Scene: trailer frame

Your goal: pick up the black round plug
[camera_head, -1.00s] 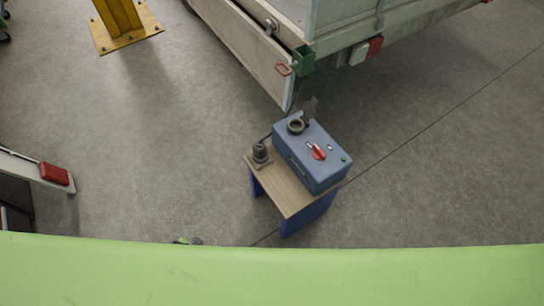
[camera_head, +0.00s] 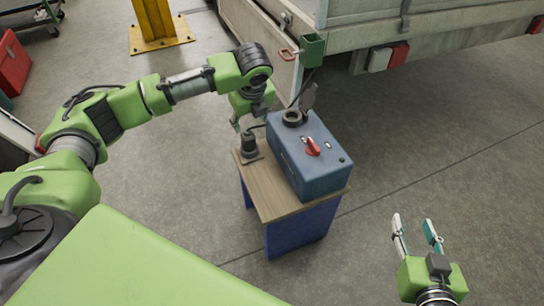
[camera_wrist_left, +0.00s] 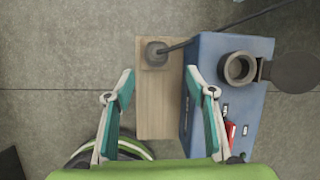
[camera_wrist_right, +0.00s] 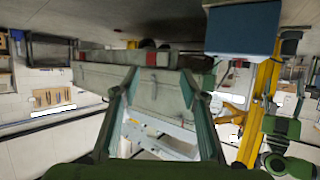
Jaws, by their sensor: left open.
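The black round plug (camera_head: 249,144) stands upright on a holder at the far left corner of the small wooden table (camera_head: 262,187). In the left wrist view the plug (camera_wrist_left: 156,51) is seen from above, with a dark cable running off to the right. My left gripper (camera_head: 250,122) is above the plug, open and empty. In its wrist view the fingertips (camera_wrist_left: 160,74) are spread either side of the tabletop, just below the plug in the picture. My right gripper (camera_head: 413,221) is open and empty, away from the table to the right.
A blue box (camera_head: 308,160) with a red switch (camera_head: 313,146) and a round socket (camera_head: 293,117) with a raised lid stands on the table, close right of the plug. The trailer (camera_head: 400,35) is behind. A yellow post (camera_head: 155,20) stands at the back. The floor on the right is clear.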

